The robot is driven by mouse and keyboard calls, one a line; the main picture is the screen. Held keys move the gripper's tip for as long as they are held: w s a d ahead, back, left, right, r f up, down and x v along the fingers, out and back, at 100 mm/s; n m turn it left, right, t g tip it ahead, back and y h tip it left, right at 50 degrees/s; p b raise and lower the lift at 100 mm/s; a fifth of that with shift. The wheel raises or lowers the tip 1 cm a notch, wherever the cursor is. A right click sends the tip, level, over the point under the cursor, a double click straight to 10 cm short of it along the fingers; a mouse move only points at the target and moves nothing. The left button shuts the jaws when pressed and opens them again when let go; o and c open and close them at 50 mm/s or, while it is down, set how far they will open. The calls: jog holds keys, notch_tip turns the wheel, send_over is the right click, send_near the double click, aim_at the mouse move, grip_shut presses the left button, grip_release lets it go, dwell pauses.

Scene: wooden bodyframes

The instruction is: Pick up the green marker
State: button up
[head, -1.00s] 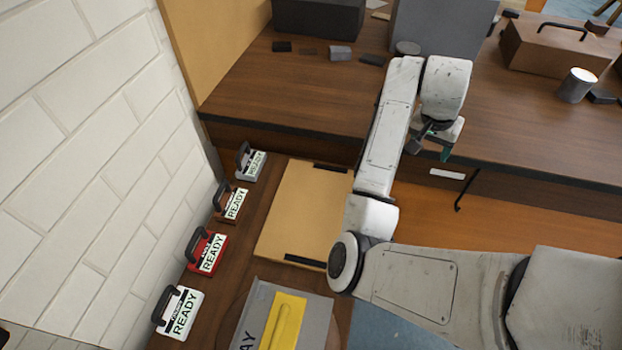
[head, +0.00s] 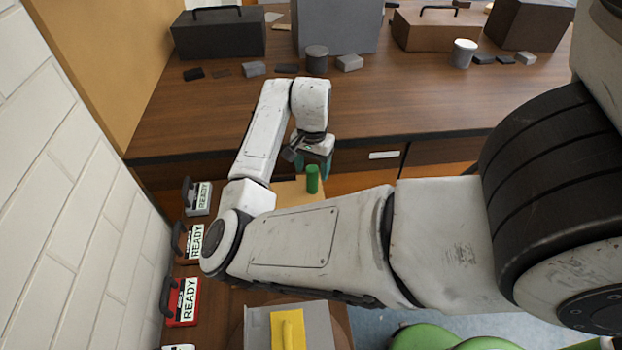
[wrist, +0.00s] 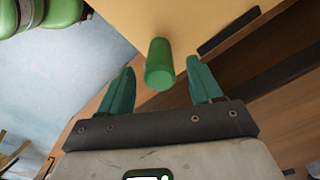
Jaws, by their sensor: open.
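The green marker (head: 312,179) is a short green cylinder standing upright on the tan board (head: 290,192), just below my gripper in the head view. In the wrist view the marker (wrist: 159,64) shows ahead of and between the two teal fingers of my gripper (wrist: 163,88). My gripper is open and empty, with a gap on each side of the marker. In the head view my gripper (head: 312,163) is partly hidden by its own housing, and my arm covers much of the board.
Toolboxes with READY labels, such as the red one (head: 183,301), line the left wall. A black strip (wrist: 228,32) lies on the board near the right finger.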

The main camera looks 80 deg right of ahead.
aim_at(312, 179)
jog(key=shift+f+p, duration=0.4)
jog(key=shift+f, duration=2)
jog(key=shift+c, duration=0.3)
jog(key=c, duration=1.1)
